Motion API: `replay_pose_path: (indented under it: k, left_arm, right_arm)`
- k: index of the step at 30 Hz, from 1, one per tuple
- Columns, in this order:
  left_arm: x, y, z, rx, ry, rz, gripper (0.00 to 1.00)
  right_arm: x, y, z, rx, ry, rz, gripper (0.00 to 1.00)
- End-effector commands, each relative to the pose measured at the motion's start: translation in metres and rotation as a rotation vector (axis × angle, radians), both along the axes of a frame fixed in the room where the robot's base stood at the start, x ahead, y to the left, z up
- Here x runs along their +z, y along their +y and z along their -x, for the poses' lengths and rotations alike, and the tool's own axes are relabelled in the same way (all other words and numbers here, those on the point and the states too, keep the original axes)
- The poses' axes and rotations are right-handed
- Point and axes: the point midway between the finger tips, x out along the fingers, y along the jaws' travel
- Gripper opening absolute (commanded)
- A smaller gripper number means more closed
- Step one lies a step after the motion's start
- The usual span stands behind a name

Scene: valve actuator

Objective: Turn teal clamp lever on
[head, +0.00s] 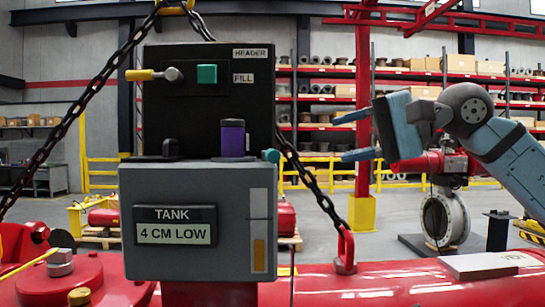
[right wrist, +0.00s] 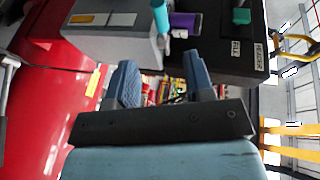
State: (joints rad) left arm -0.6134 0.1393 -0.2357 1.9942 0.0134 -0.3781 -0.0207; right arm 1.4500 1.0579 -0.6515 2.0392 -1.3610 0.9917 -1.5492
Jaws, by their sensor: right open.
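A small teal lever end (head: 271,156) shows at the upper right edge of the grey tank box (head: 150,190). In the right wrist view the teal lever (right wrist: 161,20) stands out from the box's side, beside the purple cylinder (right wrist: 185,24). My right gripper (head: 347,136) is to the right of the lever, pointing left toward the panel, apart from it. Its two blue fingers are spread with nothing between them, as the right wrist view (right wrist: 159,68) also shows. My left gripper is out of view.
The black panel (head: 170,115) behind the box carries a teal square button (head: 207,74) and a yellow-handled lever (head: 140,75). A chain (head: 312,185) runs down to a red shackle (head: 345,245) on the red tank (head: 420,285). The air between gripper and panel is mostly free.

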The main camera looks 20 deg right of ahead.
Motion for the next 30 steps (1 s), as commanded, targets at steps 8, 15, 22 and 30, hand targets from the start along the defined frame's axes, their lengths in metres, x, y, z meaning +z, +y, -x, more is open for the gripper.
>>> replay_pose_path:
  k: [8, 15, 22, 30]
  left_arm:
    - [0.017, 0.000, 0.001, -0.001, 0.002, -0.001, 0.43]
    - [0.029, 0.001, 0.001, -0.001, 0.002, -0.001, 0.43]
    - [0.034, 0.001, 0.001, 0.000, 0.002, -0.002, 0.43]
    - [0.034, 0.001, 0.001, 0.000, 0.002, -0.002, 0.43]
  right_arm:
    - [-0.010, 0.045, -0.030, 0.007, 0.005, -0.003, 0.48]
    - [-0.022, 0.082, -0.056, 0.005, 0.006, -0.005, 0.48]
    - [-0.029, 0.100, -0.069, 0.004, 0.005, -0.005, 0.48]
    - [-0.031, 0.103, -0.071, 0.003, 0.006, -0.006, 0.48]
